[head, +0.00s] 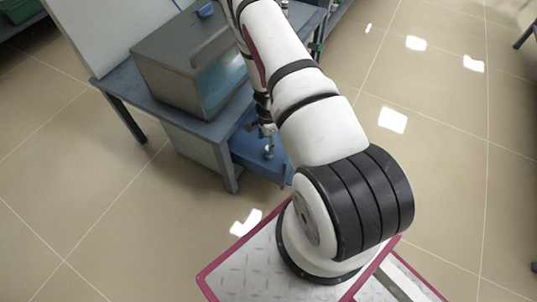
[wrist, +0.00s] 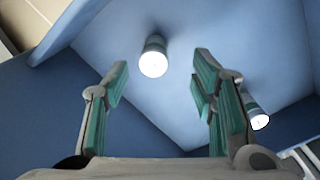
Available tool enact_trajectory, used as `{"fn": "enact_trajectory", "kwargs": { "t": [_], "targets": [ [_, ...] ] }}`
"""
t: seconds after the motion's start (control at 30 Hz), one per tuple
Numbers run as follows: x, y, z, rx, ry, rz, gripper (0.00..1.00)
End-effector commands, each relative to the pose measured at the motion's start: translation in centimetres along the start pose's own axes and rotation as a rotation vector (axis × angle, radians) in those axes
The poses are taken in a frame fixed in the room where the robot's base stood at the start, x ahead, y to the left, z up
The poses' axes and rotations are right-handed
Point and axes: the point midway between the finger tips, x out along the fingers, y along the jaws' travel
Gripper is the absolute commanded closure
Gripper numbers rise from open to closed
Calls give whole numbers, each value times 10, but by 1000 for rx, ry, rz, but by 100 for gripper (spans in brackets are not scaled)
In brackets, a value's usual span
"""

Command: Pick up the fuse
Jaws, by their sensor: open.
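Two short cylinders with bright white ends and teal-grey sides, which look like fuses, are in a blue drawer (wrist: 165,112). One fuse (wrist: 154,58) shows between and beyond my fingertips, the other fuse (wrist: 258,116) to the right, outside the right finger. My gripper (wrist: 161,72) is open, with teal pads on both fingers and nothing between them that it touches. In the head view the open drawer (head: 245,150) sits under the workbench, with my arm reaching over it. My gripper is largely hidden there, and the fuses cannot be told apart clearly.
A grey furnace box (head: 185,65) with a glassy front stands on the blue-grey bench (head: 222,132) beside my arm. The drawer walls (wrist: 45,105) rise around the fuses. Tiled floor (head: 440,170) to the right is clear.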

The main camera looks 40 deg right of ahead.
Motion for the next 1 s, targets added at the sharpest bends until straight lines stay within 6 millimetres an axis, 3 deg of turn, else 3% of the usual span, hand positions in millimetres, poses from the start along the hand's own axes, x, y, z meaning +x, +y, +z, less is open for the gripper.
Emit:
{"fn": "enact_trajectory", "kwargs": {
  "t": [0.27, 0.6, 0.87, 1.0],
  "targets": [
    [16, 1, -1, 1, 1, -1, 48],
    [59, 8, -3, 1, 0, 0, 48],
    [61, 7, -3, 0, 1, -2, 48],
    [60, 7, -3, 0, 1, -1, 78]
  ]
}}
